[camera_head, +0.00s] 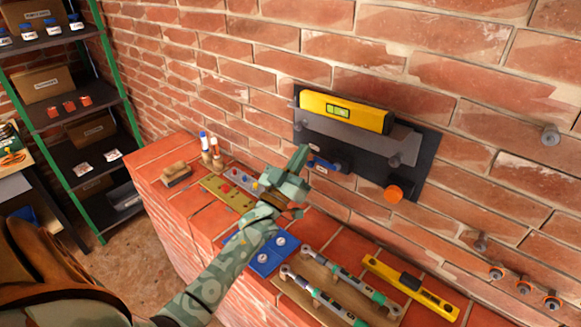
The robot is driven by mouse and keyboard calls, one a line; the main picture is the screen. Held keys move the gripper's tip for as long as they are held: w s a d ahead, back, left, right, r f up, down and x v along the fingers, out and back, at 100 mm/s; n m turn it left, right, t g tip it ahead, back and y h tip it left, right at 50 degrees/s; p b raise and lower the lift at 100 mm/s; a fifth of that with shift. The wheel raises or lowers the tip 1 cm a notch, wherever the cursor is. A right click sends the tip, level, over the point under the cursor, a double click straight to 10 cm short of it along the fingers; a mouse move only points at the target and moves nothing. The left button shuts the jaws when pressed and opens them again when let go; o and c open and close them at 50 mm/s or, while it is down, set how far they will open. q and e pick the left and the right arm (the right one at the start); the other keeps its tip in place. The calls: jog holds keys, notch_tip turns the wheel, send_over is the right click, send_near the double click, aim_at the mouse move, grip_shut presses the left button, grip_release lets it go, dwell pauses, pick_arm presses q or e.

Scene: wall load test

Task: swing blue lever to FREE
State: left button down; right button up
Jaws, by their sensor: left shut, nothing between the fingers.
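The blue lever (328,164) sits low on the dark wall plate (425,150), below a grey shelf bracket. Its left end is close to my left gripper (303,154), which reaches up from the ledge side. The left gripper is shut and empty, its tip just left of the lever. I cannot tell whether it touches the lever. A small white label (314,147) sits above the lever; its lettering is too small to read. My right gripper is not in view.
A yellow level (345,111) rests on the bracket (350,130). An orange knob (393,193) sticks out below. The brick ledge (150,162) holds a brush (177,174), a blue tray (264,262), torque wrenches (345,272) and another yellow level (411,287). Shelving (65,125) stands left.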

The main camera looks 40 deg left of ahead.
pick_arm(q)
jog(key=f, duration=0.3)
jog(key=shift+w+d, duration=0.2)
jog(key=shift+d, duration=0.05)
jog(key=shift+f+n+g+y+p, duration=0.2)
jog(key=shift+n+y, duration=0.3)
jog(key=shift+n, duration=0.25)
jog(key=shift+f+n+g+y+p, duration=0.1)
jog(key=shift+f+n+y, duration=0.1)
jog(key=shift+n+y, duration=0.45)
jog(key=f+n+g+y+p, duration=0.1)
jog(key=n+y+p, duration=0.1)
jog(key=n, duration=0.3)
jog(key=d+f+n+g+y+p, duration=0.1)
jog(key=f+n+g+p, duration=0.1)
jog(key=n, duration=0.3)
jog(key=d+f+n+g+y+p, duration=0.1)
jog(key=n+g+y+p, duration=0.1)
jog(key=n+p, duration=0.1)
jog(key=shift+s+f+n+y, duration=0.1)
jog(key=shift+f+n+y, duration=0.3)
jog(key=shift+n, duration=0.5)
jog(key=shift+r+p, duration=0.1)
jog(key=shift+p, duration=0.2)
